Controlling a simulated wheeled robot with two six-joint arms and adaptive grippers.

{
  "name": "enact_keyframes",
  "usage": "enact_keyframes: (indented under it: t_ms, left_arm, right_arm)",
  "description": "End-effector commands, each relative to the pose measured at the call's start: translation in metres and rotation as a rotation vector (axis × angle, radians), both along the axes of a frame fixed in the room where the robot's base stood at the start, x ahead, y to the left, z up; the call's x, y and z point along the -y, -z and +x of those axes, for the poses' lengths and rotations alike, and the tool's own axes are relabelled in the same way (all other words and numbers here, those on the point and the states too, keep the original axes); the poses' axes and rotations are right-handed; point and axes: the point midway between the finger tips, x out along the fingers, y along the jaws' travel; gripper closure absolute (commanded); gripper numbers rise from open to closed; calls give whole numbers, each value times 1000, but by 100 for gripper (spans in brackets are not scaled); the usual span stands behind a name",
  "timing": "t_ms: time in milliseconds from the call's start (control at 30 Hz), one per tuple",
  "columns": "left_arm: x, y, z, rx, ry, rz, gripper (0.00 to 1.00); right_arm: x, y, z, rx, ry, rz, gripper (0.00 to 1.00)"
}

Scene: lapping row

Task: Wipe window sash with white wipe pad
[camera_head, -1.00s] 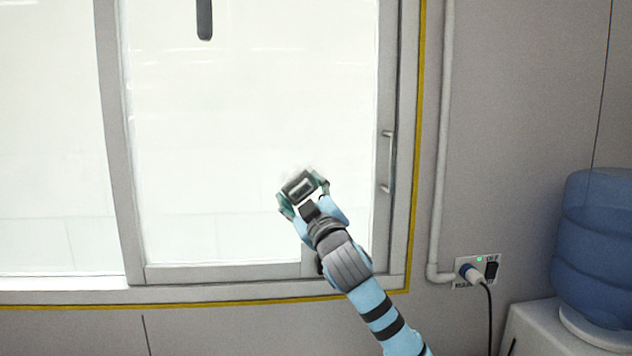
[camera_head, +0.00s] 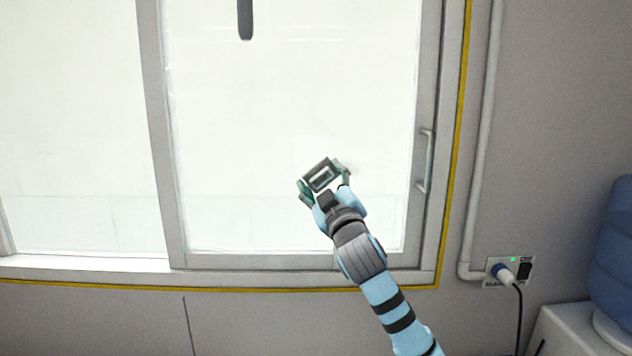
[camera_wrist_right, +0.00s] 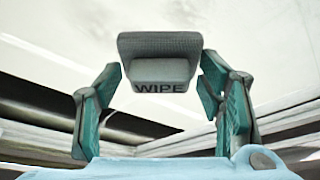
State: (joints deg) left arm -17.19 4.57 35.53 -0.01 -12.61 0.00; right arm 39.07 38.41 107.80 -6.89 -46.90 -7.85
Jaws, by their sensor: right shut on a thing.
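The window sash (camera_head: 290,90) is a bright, pale glass pane in a grey frame, filling the middle of the head view. Its upright handle (camera_head: 426,160) is on the right stile. My right gripper (camera_head: 325,182) is in front of the lower right part of the pane, shut on the wipe pad. In the right wrist view the pad (camera_wrist_right: 160,62) is a grey block lettered WIPE, between the teal-lined fingers. In the head view the pad is hard to make out against the bright glass, and I cannot tell whether it touches the pane. My left gripper is not in view.
A grey pipe (camera_head: 483,140) runs down the wall right of the yellow-edged window frame. A socket (camera_head: 510,270) with a plug and black cable is below it. A blue water bottle (camera_head: 613,265) on a white dispenser stands at the lower right. The pane's left part is clear.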

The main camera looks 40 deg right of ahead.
Motion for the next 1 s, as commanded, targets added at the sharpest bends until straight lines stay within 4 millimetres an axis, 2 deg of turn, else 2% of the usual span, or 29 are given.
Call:
enact_keyframes:
  t_ms: [100, 333, 533, 733, 1000]
  left_arm:
    - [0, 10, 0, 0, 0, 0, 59]
    - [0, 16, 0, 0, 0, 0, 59]
    - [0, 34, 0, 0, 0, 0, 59]
    - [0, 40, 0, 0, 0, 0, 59]
    - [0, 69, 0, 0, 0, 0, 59]
  right_arm:
    - [12, 4, -9, -1, 4, -4, 61]
    - [21, 4, -17, -1, 2, -1, 61]
    - [42, 6, -30, -2, 3, -3, 61]
    - [50, 4, -36, -1, 3, -1, 61]
    - [74, 6, -55, -2, 5, -2, 61]
